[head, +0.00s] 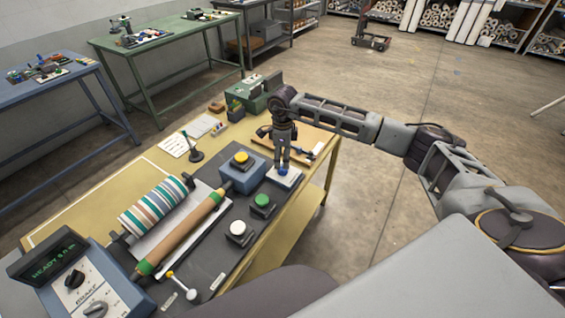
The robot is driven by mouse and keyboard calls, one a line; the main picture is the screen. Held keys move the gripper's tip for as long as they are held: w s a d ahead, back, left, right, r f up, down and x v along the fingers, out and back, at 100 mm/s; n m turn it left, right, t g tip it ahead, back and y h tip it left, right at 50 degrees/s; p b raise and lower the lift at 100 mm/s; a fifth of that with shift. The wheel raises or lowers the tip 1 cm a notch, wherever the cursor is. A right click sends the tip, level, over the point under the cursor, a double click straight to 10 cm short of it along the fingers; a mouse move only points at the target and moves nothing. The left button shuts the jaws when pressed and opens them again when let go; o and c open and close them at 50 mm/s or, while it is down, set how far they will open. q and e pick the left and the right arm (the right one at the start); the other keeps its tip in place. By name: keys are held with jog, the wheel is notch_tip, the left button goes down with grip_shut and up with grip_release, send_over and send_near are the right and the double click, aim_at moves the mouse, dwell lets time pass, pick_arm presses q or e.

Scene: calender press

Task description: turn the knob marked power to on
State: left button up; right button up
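A grey-blue control box (88,290) with a green-lit display (54,258) stands at the lower left of the bench. Its sloped face carries two dark knobs, an upper one (74,279) and a lower one (95,308); I cannot read their markings. My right gripper (282,165) points down at the bench's far right part, directly over a small blue knob or button on a white base (290,179). Its fingers are close together; whether they touch or grip the blue part is unclear. My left gripper is not in view.
Between the box and my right gripper lie a striped roller (155,207), a brown roller (180,233), a yellow button box (242,168), a green button (262,201) and a white button (238,229). Floor to the right is open.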

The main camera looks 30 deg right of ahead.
aim_at(282, 167)
notch_tip(282, 167, up, 7)
dwell(0.4)
dwell(0.6)
